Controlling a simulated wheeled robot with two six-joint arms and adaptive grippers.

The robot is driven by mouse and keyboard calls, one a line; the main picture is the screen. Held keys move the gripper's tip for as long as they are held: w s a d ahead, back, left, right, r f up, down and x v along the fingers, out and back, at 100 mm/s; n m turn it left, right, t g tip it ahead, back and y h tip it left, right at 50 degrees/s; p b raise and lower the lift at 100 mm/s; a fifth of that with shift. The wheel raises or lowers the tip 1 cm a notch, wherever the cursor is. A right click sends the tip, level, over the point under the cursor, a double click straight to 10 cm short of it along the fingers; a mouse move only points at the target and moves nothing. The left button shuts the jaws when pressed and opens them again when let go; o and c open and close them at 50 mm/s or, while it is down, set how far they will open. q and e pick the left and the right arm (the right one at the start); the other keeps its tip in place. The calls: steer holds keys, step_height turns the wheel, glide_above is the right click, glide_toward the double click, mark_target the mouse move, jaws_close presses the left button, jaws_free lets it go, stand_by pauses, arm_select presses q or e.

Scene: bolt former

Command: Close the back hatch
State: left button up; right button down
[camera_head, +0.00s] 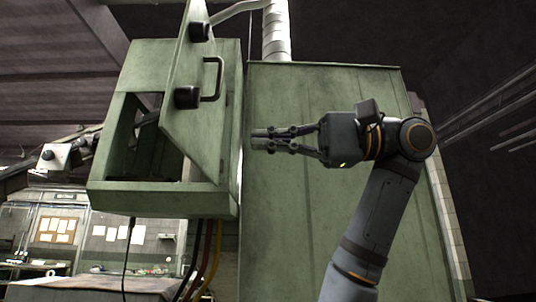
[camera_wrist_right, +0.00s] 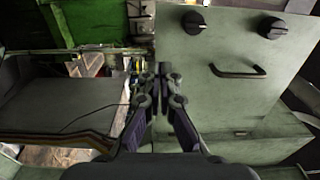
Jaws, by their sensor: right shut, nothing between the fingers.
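The back hatch (camera_head: 215,125) is a green metal panel with two black knobs and a dark bar handle (camera_head: 213,80). It stands open, swung out from a green box (camera_head: 105,196) whose dark opening shows to the left of the panel. In the right wrist view the hatch (camera_wrist_right: 210,100) fills the right half, with its handle (camera_wrist_right: 238,72) to the right of the fingertips. My right gripper (camera_head: 254,140) is shut and empty, pointing left, to the right of the hatch and below its handle. In the wrist view its fingertips (camera_wrist_right: 163,70) meet near the hatch's left edge. My left gripper is not in view.
A large green cabinet (camera_head: 300,220) stands behind my right arm, with a pale duct (camera_head: 276,30) rising above it. Cables (camera_head: 205,260) hang below the box. A pale angular part (camera_head: 58,157) sticks out at the left.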

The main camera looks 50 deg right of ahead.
mark_target(180, 141)
steer(key=p+x, duration=0.3)
steer(key=x, duration=0.6)
steer(key=shift+w+a, duration=0.2)
steer(key=shift+w, duration=0.1)
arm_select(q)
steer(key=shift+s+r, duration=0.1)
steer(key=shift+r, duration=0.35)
arm_select(e)
steer(key=shift+w+a+f, duration=0.1)
steer(key=shift+w+a, duration=0.15)
steer(key=shift+a, duration=0.2)
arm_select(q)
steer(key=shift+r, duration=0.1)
arm_select(e)
steer(key=shift+w+d, duration=0.1)
